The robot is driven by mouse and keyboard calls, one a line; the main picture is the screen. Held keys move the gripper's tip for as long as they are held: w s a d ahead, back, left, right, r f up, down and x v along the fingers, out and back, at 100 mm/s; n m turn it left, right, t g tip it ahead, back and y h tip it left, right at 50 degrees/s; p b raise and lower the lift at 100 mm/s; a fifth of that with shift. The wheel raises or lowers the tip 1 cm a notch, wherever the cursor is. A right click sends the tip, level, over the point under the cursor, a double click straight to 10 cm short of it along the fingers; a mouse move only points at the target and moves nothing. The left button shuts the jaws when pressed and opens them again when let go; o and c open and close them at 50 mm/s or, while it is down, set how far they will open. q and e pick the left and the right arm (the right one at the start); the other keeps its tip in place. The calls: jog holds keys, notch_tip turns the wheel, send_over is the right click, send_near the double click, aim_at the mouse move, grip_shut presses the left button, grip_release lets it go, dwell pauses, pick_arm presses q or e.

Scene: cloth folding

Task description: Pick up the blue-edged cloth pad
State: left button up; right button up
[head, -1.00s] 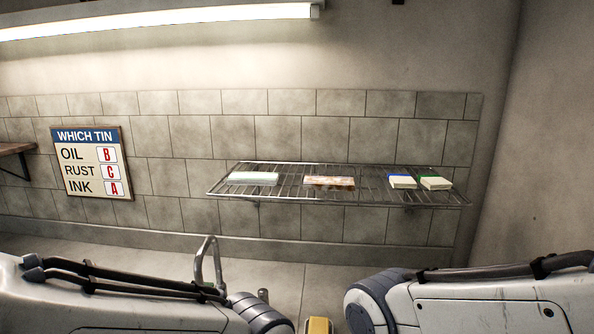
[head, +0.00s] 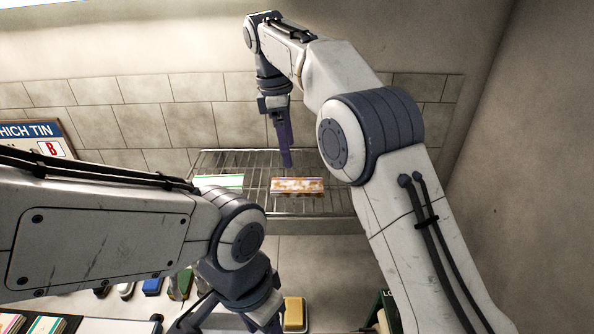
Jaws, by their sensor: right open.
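The blue-edged cloth pad does not show now; my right arm covers the right part of the wire rack (head: 330,203), where it lay earlier. My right gripper (head: 286,160) points down with its purple fingers over the back of the rack, above and behind a brown-stained pad (head: 297,187). It is open, with no cloth seen in it. A white pad with green edges (head: 218,181) lies on the rack to the left. My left gripper (head: 268,318) is low at the bottom of the view, partly cut off, and its jaws cannot be made out.
A yellow block (head: 294,313) is on the floor side below the rack. A sign (head: 40,136) hangs on the wall at left. Several small items, one of them blue (head: 152,286), stand at lower left. A dark green object (head: 383,305) is at lower right.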

aim_at(297, 185)
notch_tip(297, 185, down, 5)
jog(key=shift+w+r+b, duration=0.15)
jog(key=shift+b, duration=0.2)
jog(key=f, duration=0.1)
jog(key=d+f+p, duration=0.1)
jog(key=f, duration=0.1)
jog(key=f+p, duration=0.1)
jog(key=shift+d+f, duration=0.35)
jog(key=shift+d, duration=0.05)
jog(key=shift+f, duration=0.3)
jog(key=c, duration=1.3)
jog(key=shift+r, duration=0.1)
